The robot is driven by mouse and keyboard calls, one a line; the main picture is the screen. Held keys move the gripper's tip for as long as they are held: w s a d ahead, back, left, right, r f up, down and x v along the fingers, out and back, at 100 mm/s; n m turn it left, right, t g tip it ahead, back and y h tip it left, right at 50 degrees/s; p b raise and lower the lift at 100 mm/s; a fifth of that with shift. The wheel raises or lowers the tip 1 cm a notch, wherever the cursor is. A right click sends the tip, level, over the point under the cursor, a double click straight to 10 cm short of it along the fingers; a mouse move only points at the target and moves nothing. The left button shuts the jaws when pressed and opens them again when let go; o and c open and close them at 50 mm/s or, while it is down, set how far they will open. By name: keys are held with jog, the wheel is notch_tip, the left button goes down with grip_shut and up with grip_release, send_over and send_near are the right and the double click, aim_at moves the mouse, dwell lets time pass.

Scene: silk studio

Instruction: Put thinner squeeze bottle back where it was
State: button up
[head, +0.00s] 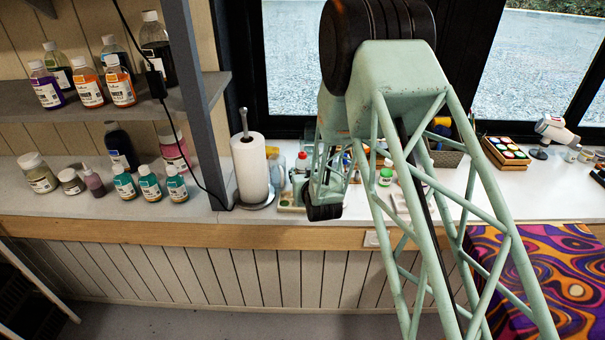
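I cannot make out for sure which bottle is the thinner squeeze bottle. A small pale bottle with a reddish cap (302,161) stands farther right, close to my arm and partly behind other items. My pale green lattice arm fills the middle and right of the view. My gripper does not show, so I cannot see whether it holds anything.
A paper towel roll (251,168) stands upright on the counter. Several dye bottles (151,185) stand left of it, and more fill the shelf (196,92) above. A basket (445,157), a paint rack (506,153) and patterned cloth (575,270) are at right. My arm hides part of the counter.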

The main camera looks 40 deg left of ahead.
jog(key=shift+f, duration=0.1)
dwell(0.3)
jog(key=o, duration=0.4)
jog(key=shift+c, duration=0.2)
jog(key=shift+r, duration=0.2)
jog(key=shift+p+v, duration=0.3)
jog(key=shift+v, duration=5.65)
jog(key=shift+w+d, duration=0.1)
